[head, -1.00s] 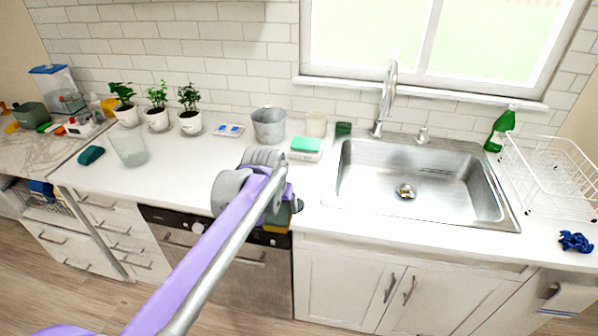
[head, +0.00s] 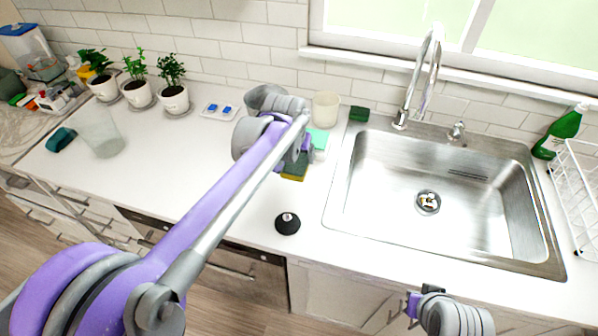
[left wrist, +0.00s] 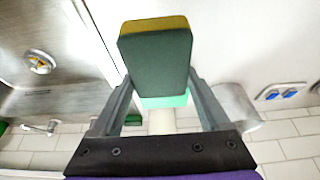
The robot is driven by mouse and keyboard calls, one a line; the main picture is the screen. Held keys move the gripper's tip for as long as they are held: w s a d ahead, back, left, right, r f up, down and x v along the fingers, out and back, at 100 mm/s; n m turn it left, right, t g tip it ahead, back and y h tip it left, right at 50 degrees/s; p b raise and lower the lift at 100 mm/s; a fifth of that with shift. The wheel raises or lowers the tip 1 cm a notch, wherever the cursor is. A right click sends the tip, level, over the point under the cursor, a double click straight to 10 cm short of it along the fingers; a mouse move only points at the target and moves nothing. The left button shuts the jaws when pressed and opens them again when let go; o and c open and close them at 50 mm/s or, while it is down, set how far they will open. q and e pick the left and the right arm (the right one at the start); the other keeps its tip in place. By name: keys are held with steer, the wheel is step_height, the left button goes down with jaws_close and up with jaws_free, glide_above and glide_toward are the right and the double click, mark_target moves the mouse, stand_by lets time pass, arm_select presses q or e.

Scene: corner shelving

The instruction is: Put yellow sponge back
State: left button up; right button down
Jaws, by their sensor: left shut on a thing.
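The yellow sponge (head: 293,171), with a dark green scouring face, is in my left gripper (head: 299,157). The left wrist view shows its green face and yellow edge (left wrist: 155,55) between the two fingers (left wrist: 157,88). It appears just in front of the turquoise sponge (head: 319,140), left of the sink. Whether it touches the counter is unclear. The turquoise sponge also shows partly behind it in the left wrist view (left wrist: 165,101). My right gripper (head: 412,304) is low at the right, in front of the counter; its opening is unclear.
The steel sink (head: 385,190) and faucet (head: 420,80) are to the right. A cream cup (head: 326,107) and a dark green sponge (head: 359,114) stand behind. A black round item (head: 287,223) sits near the counter's front.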

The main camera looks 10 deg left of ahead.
mark_target(294, 165)
arm_select(q)
steer(key=f, duration=0.3)
steer(key=shift+s, duration=0.2)
steer(key=shift+w+f, duration=0.1)
steer(key=shift+f, duration=2)
steer(key=shift+f, duration=0.2)
steer(key=o, duration=1.5)
steer(key=shift+c, duration=0.2)
steer(key=shift+r, duration=0.15)
steer(key=v, duration=1.1)
steer(key=shift+r, duration=0.35)
steer(key=s+a+f, duration=0.1)
steer(key=s+f, duration=0.2)
steer(key=s, duration=0.4)
steer(key=s+a+f, duration=0.1)
steer(key=s+f, duration=0.2)
steer(key=s, duration=0.5)
steer(key=s+f+t, duration=0.1)
steer(key=s+f, duration=0.2)
steer(key=s, duration=0.4)
steer(key=shift+s+a+f, duration=0.3)
steer(key=shift+s+a, duration=0.05)
steer(key=shift+a, duration=0.05)
